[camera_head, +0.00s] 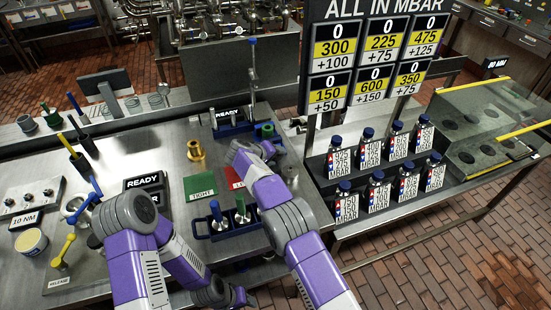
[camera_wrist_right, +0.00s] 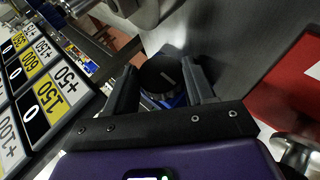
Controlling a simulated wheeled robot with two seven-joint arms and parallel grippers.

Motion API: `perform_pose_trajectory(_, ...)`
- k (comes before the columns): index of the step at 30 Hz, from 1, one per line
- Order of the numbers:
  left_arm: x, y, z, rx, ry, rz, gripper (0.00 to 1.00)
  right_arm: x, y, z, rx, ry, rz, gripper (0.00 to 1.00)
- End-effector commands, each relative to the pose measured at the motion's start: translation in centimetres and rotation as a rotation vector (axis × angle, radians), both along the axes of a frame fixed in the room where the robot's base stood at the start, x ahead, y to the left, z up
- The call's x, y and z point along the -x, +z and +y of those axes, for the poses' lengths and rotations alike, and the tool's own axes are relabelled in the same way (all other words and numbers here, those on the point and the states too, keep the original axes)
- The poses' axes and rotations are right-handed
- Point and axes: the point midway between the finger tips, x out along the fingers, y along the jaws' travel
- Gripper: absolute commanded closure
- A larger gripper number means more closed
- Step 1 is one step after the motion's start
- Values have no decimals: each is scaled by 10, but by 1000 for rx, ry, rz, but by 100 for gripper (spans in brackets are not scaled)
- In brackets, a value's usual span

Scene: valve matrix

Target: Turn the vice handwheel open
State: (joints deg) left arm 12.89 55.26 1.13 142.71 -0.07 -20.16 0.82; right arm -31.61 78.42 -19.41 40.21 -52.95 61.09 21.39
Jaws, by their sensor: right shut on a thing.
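My right gripper (camera_head: 262,150) is low over the back middle of the steel bench, mostly hidden by its own wrist. Blue material shows just under the knob. My left gripper (camera_head: 94,240) is at the left of the bench, close to a round silver fitting (camera_head: 73,208) with a blue bar handle (camera_head: 90,196). Its jaws are hidden. I cannot tell for sure which part is the vice handwheel.
Green (camera_head: 199,187) and red (camera_head: 234,177) mats lie before my right gripper, with a brass fitting (camera_head: 195,150) behind. A blue tray (camera_head: 213,232) stands in front. Several blue-capped bottles (camera_head: 370,152) stand on the right rack. A yellow-handled valve (camera_head: 64,250) stands at left.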

Motion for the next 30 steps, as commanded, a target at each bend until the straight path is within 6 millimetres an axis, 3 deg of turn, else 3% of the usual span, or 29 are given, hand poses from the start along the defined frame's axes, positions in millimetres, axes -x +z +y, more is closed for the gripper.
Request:
perform_pose_trajectory(13, 0, -1, 0, 0, 0, 0, 48, 0, 0, 0, 13, 0, -5, 77)
perform_pose_trajectory(14, 0, -1, 0, 0, 0, 0, 48, 0, 0, 0, 13, 0, -5, 45)
perform_pose_trajectory(18, 0, -1, 0, 0, 0, 0, 48, 0, 0, 0, 12, 0, -4, 23)
perform_pose_trajectory(30, 0, 5, 0, 0, 0, 0, 48, 0, 1, 0, -23, 0, 9, 20)
